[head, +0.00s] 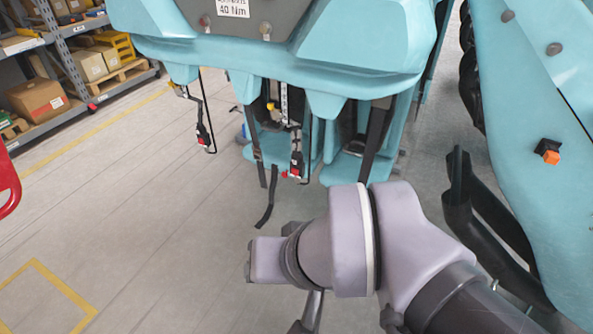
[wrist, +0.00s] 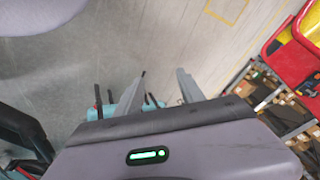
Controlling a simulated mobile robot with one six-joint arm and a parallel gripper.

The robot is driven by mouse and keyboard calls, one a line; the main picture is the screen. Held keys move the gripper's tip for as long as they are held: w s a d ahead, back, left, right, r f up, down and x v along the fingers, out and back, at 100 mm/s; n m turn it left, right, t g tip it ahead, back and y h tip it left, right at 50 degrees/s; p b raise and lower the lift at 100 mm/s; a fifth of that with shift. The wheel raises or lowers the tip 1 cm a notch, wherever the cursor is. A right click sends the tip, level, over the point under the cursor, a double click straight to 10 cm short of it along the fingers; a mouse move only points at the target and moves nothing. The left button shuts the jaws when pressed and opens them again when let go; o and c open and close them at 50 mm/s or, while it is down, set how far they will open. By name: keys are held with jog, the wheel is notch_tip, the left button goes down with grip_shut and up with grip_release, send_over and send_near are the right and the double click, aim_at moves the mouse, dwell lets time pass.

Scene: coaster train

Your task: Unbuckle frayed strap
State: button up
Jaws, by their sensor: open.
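Several dark straps hang from the teal train car (head: 300,60) in the head view. A left strap with a red buckle (head: 204,138) hangs over the floor. A middle strap with a red buckle (head: 296,165) hangs before a teal seat. A loose black strap end (head: 266,200) dangles beside it, and a plain black strap (head: 374,138) runs at the right. I cannot tell which strap is frayed. My gripper (wrist: 162,76) is open and empty in the wrist view, its two fingers apart. Small teal parts and dark straps show small beyond it. It touches no strap that I can see.
Shelving with boxes (head: 70,65) stands at the back left. A red curved part (head: 8,185) is at the left edge. A teal body with an orange-and-black block (head: 548,151) is close on the right. The grey floor (head: 130,220) at left is clear.

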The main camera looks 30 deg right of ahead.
dwell(0.4)
grip_shut()
jog(key=shift+a, duration=0.1)
dwell(1.5)
